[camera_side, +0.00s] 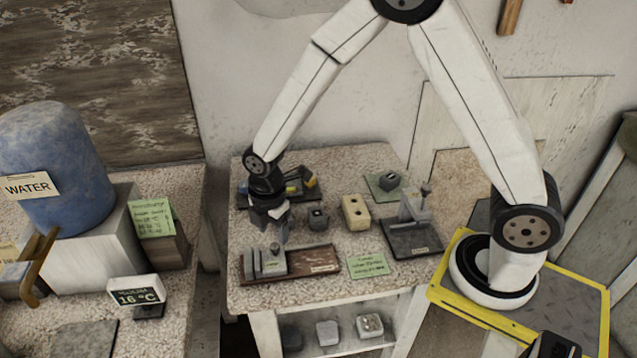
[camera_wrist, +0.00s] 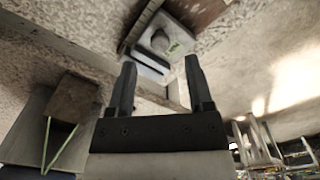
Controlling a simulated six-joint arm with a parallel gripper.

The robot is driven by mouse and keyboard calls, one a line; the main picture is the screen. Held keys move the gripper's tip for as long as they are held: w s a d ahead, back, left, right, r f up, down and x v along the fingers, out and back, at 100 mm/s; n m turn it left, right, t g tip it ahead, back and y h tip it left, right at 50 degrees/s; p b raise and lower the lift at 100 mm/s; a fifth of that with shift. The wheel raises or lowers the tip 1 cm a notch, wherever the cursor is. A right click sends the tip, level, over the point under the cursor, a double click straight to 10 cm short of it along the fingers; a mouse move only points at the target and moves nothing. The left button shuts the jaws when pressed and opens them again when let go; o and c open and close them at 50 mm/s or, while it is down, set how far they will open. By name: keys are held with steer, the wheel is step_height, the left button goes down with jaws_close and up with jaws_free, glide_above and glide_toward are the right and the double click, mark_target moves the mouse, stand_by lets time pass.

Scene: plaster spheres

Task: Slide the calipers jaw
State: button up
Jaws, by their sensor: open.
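The calipers appear to be the grey blocky device (camera_side: 268,263) with upright plates and a small knob, on the left part of a brown board (camera_side: 312,262) at the table's front left. In the wrist view a grey block (camera_wrist: 150,66) with a dark slot lies beyond my fingertips, beside the brown board (camera_wrist: 196,12). My gripper (camera_side: 276,236) points down just above the device. I cannot tell whether a finger touches the device.
A dark plate with a metal stand (camera_side: 412,240) is to the right. A yellowish block (camera_side: 355,212) and a small dark block (camera_side: 318,218) sit behind. A green note (camera_side: 368,265) lies at the front. A side table with a blue water barrel (camera_side: 55,165) is left, across a gap.

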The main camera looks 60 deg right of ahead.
mark_target(277, 245)
steer(key=shift+r, duration=1.95)
steer(key=shift+s+d+r+m, duration=0.1)
steer(key=shift+s+d+m, duration=0.1)
steer(key=shift+m, duration=0.1)
steer(key=s+d+r+m+t, duration=0.2)
steer(key=s+d+m, duration=0.5)
steer(key=m, duration=1)
steer(key=shift+s+d+r+t, duration=0.3)
steer(key=shift+s+r, duration=0.35)
steer(key=shift+s, duration=1.1)
